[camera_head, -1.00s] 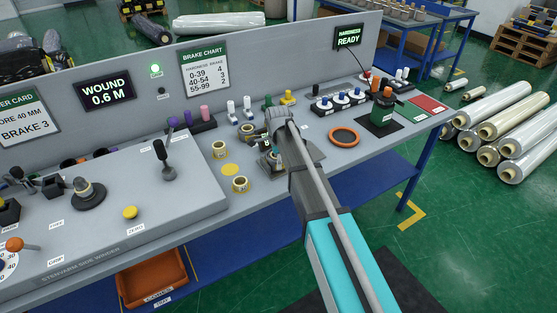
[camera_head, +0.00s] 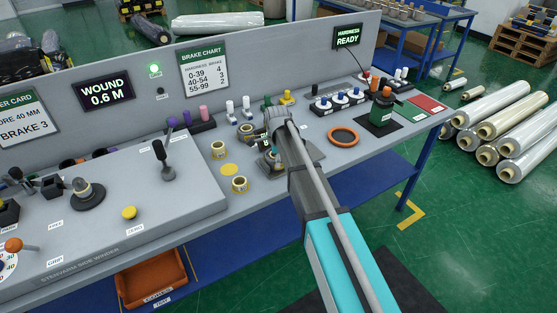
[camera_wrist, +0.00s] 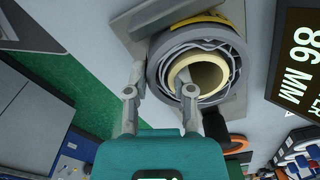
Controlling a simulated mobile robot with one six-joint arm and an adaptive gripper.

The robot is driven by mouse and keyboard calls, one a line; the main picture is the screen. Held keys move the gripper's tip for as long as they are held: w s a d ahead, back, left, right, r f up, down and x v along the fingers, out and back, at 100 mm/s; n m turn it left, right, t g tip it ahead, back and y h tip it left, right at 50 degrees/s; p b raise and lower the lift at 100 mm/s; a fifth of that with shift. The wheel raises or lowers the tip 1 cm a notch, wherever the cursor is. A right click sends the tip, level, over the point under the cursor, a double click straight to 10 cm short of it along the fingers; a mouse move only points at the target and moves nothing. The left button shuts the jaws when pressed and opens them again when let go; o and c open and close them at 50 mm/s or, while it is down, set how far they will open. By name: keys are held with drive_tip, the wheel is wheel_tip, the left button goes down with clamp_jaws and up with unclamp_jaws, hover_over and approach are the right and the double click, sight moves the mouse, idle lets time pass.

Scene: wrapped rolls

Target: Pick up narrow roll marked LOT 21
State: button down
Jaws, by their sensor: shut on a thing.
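In the wrist view a roll with a cream core (camera_wrist: 180,76) and loose grey wrapping stands end-on inside a grey ring-shaped part on a plate. My gripper (camera_wrist: 163,88) is shut on the roll's wall: one finger is at the core's opening, the other outside the wrapping. No LOT 21 mark is readable on this roll. In the head view my gripper (camera_head: 272,157) is over the bench, and my arm hides most of the held roll. Two small yellowish rolls stand on the bench to the left, one farther back (camera_head: 218,151) and one nearer (camera_head: 240,186).
A flat yellow disc (camera_head: 229,170) lies between the two small rolls. An orange ring (camera_head: 343,137) lies right of my arm. A lever (camera_head: 166,160) rises from the console at left. A dark display reading 86 MM (camera_wrist: 298,60) is close on the right in the wrist view.

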drive_tip(key=shift+r, duration=0.15)
wheel_tip(320, 180, up, 10)
drive_tip(key=p, duration=1)
idle(0.5)
drive_tip(key=shift+s+f, duration=0.1)
drive_tip(key=shift+f, duration=0.1)
